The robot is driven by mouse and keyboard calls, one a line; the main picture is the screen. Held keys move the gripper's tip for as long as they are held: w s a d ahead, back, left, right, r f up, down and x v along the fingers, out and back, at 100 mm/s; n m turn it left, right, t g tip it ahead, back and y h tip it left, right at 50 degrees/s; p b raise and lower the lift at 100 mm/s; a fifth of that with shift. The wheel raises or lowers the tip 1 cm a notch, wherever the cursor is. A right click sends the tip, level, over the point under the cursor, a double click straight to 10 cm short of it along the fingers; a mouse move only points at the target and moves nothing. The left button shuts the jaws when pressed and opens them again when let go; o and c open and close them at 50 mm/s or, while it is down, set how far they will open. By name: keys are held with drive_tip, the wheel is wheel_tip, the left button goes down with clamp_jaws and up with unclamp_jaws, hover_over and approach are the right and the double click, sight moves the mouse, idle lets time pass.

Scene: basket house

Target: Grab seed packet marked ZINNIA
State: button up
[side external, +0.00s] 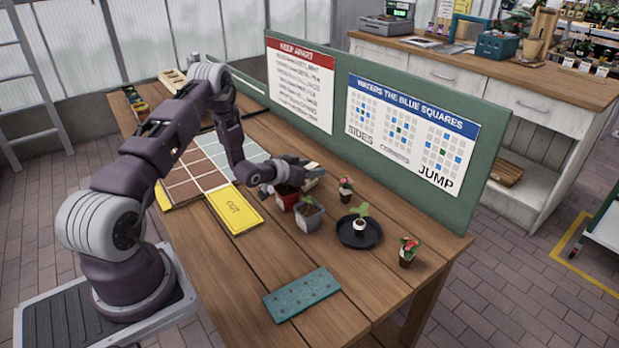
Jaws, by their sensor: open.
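My gripper (304,174) is at the middle of the wooden table, low over a red pot (287,196) and close to the green board. Its jaws are small in this view and partly merge with dark shapes and a pale item (313,183) around them. I cannot tell what that pale item is. I can read no ZINNIA label anywhere, so I cannot pick out the seed packet.
A grey pot (308,215), a black saucer (344,237) with a seedling and a red-flowered pot (408,254) stand right of my gripper. The green board (340,78) blocks the back.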

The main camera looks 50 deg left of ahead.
clamp_jaws()
drive_tip(key=shift+r, duration=0.1)
